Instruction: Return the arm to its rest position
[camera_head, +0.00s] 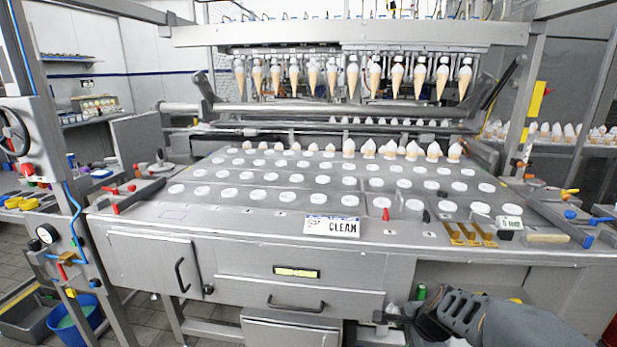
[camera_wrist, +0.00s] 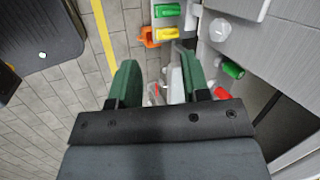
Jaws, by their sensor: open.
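My gripper (camera_wrist: 163,75) is open in the wrist view, its two green fingers spread apart with a dark bar across their base. I see nothing held; a pale shape and a bit of red show through the gap, too small to name. In the head view my dark grey arm (camera_head: 480,318) lies low at the bottom right, in front of the machine's front edge. The fingertips are hard to make out there.
A large steel machine (camera_head: 270,228) with rows of white round cups fills the middle. Cones (camera_head: 352,76) hang above. A white sign (camera_head: 331,226) stands at its front edge. A blue bucket (camera_head: 76,318) stands lower left.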

